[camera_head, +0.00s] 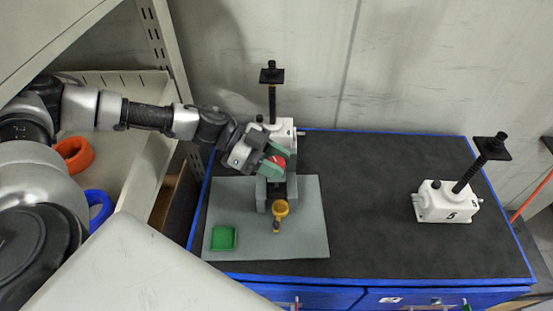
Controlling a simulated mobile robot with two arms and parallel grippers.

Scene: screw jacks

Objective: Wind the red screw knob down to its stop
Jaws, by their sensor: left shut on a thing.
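The red screw knob (279,161) shows between the green fingertips of my left gripper (274,162). The gripper is shut on it from the left, and the fingers hide part of the knob. The knob belongs to a grey block device (262,194) that stands on a grey mat (305,222). How far the screw is wound cannot be seen. My right gripper is not in view.
A white screw jack (285,128) with a black post stands just behind. Another white jack (447,207) stands at the right. The dark bench top (365,190) between is clear.

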